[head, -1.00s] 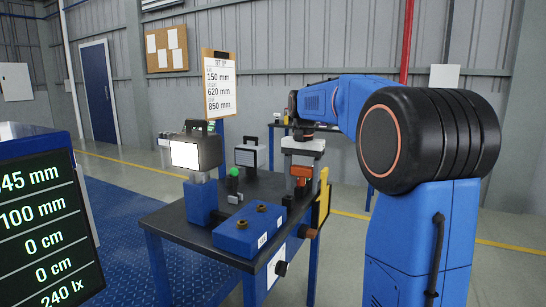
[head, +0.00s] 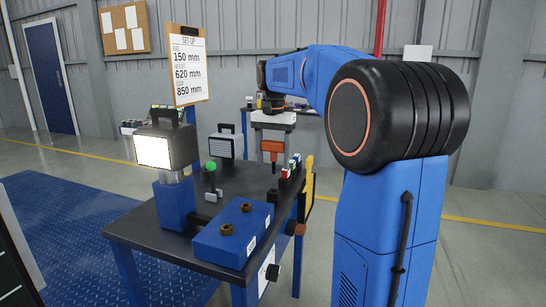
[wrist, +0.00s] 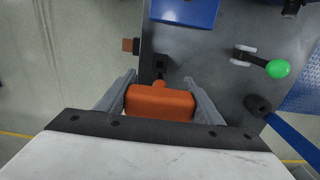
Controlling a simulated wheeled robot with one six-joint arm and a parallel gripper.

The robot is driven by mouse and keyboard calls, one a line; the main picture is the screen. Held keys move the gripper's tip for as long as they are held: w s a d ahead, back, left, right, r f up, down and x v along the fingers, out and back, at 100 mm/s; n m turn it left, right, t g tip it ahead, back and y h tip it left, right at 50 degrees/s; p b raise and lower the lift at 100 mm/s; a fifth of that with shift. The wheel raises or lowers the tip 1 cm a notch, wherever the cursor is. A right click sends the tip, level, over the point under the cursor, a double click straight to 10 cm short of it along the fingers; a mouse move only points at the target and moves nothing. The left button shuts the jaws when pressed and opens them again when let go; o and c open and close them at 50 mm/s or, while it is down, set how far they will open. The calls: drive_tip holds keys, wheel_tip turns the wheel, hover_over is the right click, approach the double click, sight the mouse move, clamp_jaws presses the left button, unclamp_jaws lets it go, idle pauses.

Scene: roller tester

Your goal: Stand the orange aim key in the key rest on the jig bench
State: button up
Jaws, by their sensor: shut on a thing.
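The orange aim key (head: 271,147) is held in my gripper (wrist: 160,98), above the dark jig bench (head: 165,228). In the wrist view the orange block (wrist: 160,102) sits between the two grey fingers, with a short orange stem pointing toward the bench. A small black block with a square hole (wrist: 160,63) lies just ahead of the stem and looks like the key rest. It also shows on the bench top in the head view (head: 272,194), below the key. The key is apart from it; the exact height is hard to tell.
A blue block with two brown rings (head: 232,237) is at the bench's near side. A lamp box (head: 167,146), a green-knobbed lever (head: 211,168) and small coloured blocks (head: 290,168) stand around. A brown knob (head: 295,229) sticks out at the edge.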

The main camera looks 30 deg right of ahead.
sight(274, 172)
drive_tip(key=shift+f, duration=2.55)
drive_tip(key=shift+f, duration=2.55)
drive_tip(key=o, duration=1.9)
wheel_tip(274, 172, up, 17)
drive_tip(key=shift+r, duration=0.15)
